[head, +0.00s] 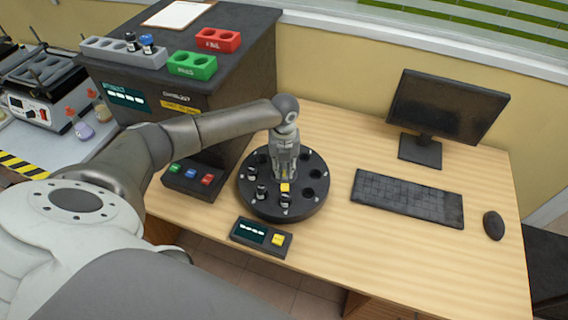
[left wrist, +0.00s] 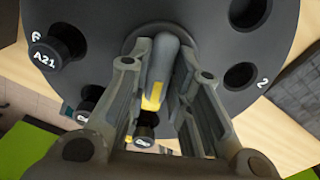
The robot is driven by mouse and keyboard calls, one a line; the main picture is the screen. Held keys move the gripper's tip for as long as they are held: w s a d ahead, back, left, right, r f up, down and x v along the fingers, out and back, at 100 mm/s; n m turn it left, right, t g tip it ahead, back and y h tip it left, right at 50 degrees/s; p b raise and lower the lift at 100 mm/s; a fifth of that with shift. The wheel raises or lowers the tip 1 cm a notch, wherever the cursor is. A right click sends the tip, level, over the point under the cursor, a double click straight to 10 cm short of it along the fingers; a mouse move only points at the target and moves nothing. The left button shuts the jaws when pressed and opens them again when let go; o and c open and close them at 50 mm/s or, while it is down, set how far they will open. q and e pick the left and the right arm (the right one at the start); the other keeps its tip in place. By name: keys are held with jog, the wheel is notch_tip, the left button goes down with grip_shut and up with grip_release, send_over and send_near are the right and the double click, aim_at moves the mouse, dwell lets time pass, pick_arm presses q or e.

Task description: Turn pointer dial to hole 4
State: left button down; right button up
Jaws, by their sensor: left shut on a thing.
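The round black dial carousel (head: 310,205) stands on the wooden desk, with holes around its rim and several small vials in it. Its grey pointer knob with a yellow tip (left wrist: 157,88) rises at the centre of the disc. My left gripper (head: 285,176) comes down over the centre and is shut on the pointer. In the left wrist view the fingers (left wrist: 160,105) lie on both sides of it. A vial marked A21 (left wrist: 55,50) sits by number 6, and an empty hole by number 2 (left wrist: 243,74) is at the right. Number 4 is not readable. My right gripper is not in view.
A small display box with a yellow button (head: 262,237) and a box with green, blue and red buttons (head: 194,181) stand near the carousel. A keyboard (head: 408,198), monitor (head: 448,106) and mouse (head: 493,225) are at the right. A dark analyser (head: 225,85) stands behind left.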

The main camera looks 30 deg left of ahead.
aim_at(284, 168)
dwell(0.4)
pick_arm(q)
jog(key=c, duration=1.3)
grip_release()
notch_tip(284, 168, up, 12)
jog(key=shift+r, duration=0.1)
